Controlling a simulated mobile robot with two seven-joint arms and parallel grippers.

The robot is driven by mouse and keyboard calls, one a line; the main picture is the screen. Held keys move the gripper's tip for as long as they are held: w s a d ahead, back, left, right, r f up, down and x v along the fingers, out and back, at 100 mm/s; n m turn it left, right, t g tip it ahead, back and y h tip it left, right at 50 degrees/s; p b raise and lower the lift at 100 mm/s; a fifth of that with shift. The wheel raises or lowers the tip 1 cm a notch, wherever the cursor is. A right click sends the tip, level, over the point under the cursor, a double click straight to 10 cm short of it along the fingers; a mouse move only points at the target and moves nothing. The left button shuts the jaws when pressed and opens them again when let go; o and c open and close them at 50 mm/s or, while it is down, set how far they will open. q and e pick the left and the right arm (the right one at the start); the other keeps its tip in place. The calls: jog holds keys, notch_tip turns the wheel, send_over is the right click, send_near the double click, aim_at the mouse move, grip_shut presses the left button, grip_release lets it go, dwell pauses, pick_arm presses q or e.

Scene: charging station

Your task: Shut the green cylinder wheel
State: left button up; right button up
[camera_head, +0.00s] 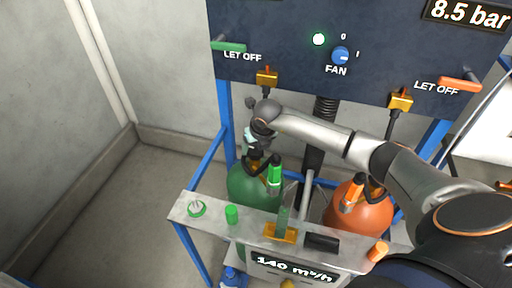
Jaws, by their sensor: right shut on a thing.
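The green cylinder (250,187) stands upright behind the front panel, left of the orange one. My right arm reaches in from the right, and my right gripper (256,157) is over the top of the green cylinder. It is shut on the valve wheel there. The wheel is mostly hidden by the gripper and wrist, so its turn cannot be read. A green fitting (274,174) sits just right of the gripper. My left gripper is not in view.
The orange cylinder (336,216) with its orange fitting (353,193) stands under my right forearm. A dark panel (290,45) rises behind, with a green handle (229,46) and an orange handle (459,84). A front ledge (185,210) carries a flow readout (295,268). Floor at left is clear.

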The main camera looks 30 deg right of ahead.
jog(key=m, duration=0.1)
jog(key=m+h+b, duration=0.1)
jog(key=m, duration=0.1)
jog(key=shift+w+a+m, duration=0.1)
jog(key=shift+a+m, duration=0.05)
jog(key=shift+m, duration=0.15)
jog(key=m+g+h+b, duration=0.1)
jog(key=m, duration=0.2)
jog(key=shift+m+b, duration=0.3)
jog(key=shift+b, duration=0.05)
jog(key=m+g+b, duration=0.1)
jog(key=m, duration=0.2)
jog(key=m+g+h+b, duration=0.1)
jog(key=m+b, duration=0.1)
jog(key=m, duration=0.1)
jog(key=shift+w+a+m+g+h, duration=0.1)
jog(key=shift+w+m+g+h, duration=0.1)
jog(key=shift+m+g+h, duration=0.15)
jog(key=shift+m+g, duration=0.25)
jog(key=shift+m, duration=0.4)
jog(key=shift+m+b, duration=0.3)
jog(key=shift+m, duration=0.2)
jog(key=shift+r, duration=0.1)
jog(key=o, duration=1.3)
